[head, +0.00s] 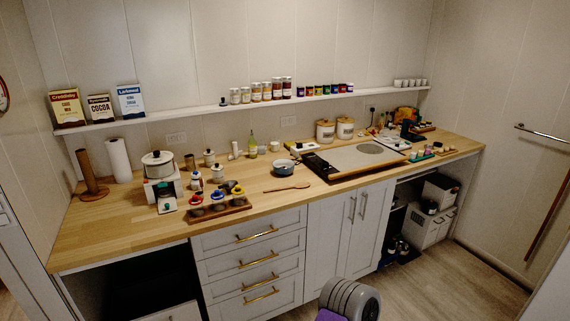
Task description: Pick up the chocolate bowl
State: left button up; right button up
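A small blue-grey bowl or pan (284,167) sits upright on the wooden counter (120,225), just left of the inset worktop board. Its inside looks dark, but I cannot tell whether it holds chocolate. Neither of my grippers shows in the head view. A grey ribbed part of mine shows at the bottom, in front of the drawers and apart from the counter.
A wooden spoon (288,187) lies in front of the blue-grey bowl. A scale with a pot (158,164) and several small jars stand on the left. A dark-framed board (350,158) lies to the right. The counter's left front is clear.

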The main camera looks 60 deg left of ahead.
aim_at(283, 166)
jog(key=u, duration=0.6)
jog(key=i, duration=1.55)
jog(key=u, duration=1.15)
